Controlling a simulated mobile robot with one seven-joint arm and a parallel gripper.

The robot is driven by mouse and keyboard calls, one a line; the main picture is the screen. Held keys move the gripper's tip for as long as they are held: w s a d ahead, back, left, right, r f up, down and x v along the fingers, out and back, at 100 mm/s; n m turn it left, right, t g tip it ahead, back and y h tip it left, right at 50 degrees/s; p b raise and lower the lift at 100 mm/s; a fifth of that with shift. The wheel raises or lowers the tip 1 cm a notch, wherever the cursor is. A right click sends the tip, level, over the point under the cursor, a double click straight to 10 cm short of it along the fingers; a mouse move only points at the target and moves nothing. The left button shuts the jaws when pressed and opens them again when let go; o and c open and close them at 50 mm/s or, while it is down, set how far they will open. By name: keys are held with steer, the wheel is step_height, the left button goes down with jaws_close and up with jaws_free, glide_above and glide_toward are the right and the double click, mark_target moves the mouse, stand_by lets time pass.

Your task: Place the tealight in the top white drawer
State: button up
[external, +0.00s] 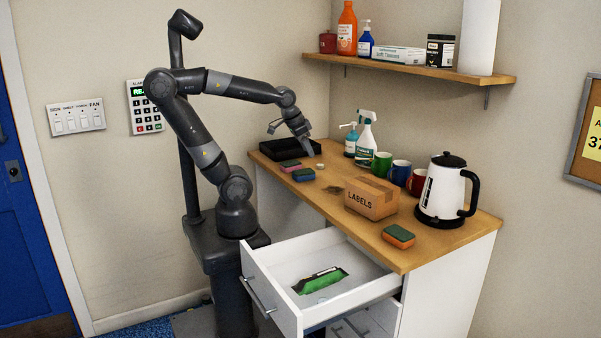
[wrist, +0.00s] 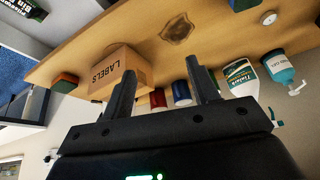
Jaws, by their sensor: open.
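The tealight (external: 320,166) looks like a small pale disc on the wooden counter, right of the sponges; in the wrist view it is a white round thing (wrist: 268,18) near the upper right edge. My gripper (wrist: 162,70) is open and empty, its fingers apart. In the external view my gripper (external: 290,138) is above the counter's far left end, near the black tray, and not touching the tealight. The top white drawer (external: 262,275) is pulled out; a green and black packet (external: 320,281) lies inside it.
On the counter are a black tray (external: 285,147), sponges (external: 303,175), a LABELS carton (external: 371,199), mugs (external: 381,164), spray bottles (external: 366,138) and a kettle (external: 444,190). Another sponge (external: 398,236) lies near the front edge. A loaded shelf (external: 420,69) hangs above.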

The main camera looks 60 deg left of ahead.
steer(key=s+a+n, duration=0.1)
steer(key=s+a, duration=0.1)
steer(key=a, duration=0.1)
steer(key=a+r+n, duration=0.1)
steer(key=a, duration=0.1)
steer(key=shift+s+n+t+y, duration=0.3)
steer(key=shift+s+t, duration=0.1)
